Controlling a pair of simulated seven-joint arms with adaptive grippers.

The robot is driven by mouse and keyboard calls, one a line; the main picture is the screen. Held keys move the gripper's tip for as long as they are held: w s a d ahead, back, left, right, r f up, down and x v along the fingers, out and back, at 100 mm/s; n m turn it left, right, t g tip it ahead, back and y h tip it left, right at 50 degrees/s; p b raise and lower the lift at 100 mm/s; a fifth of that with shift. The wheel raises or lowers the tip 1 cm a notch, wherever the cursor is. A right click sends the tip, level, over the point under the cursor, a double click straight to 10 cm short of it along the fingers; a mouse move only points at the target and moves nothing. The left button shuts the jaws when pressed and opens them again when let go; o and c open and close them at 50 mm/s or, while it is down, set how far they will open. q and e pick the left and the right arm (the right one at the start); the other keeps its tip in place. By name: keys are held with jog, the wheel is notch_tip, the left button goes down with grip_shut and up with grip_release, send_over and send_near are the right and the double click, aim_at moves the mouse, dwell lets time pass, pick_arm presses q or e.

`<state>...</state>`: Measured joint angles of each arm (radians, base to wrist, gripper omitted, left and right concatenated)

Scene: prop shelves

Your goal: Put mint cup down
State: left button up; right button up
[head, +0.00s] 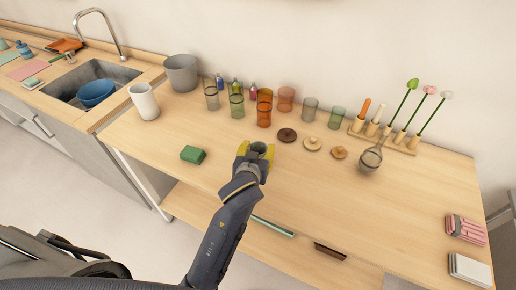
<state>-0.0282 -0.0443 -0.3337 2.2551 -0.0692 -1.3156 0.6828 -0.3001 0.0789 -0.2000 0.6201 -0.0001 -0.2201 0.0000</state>
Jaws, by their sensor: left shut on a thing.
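My left gripper (256,152), with yellow fingertips, is over the middle of the wooden table (340,215). It is shut on a small cup (259,146), taken as the mint cup. Only the cup's greyish-green, dark-looking rim shows between the fingers; its lower part is hidden by the gripper. I cannot tell whether the cup touches the tabletop. My right gripper is not in view.
A green sponge-like block (193,154) lies left of the gripper. Behind stand glasses, including an amber stack (264,108), and round lids (287,135). A strainer (371,158) and flower rack (385,140) are at right.

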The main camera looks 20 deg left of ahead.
pick_arm(q)
jog(key=shift+f, duration=0.1)
jog(key=o, duration=1.3)
jog(key=shift+v, duration=3.85)
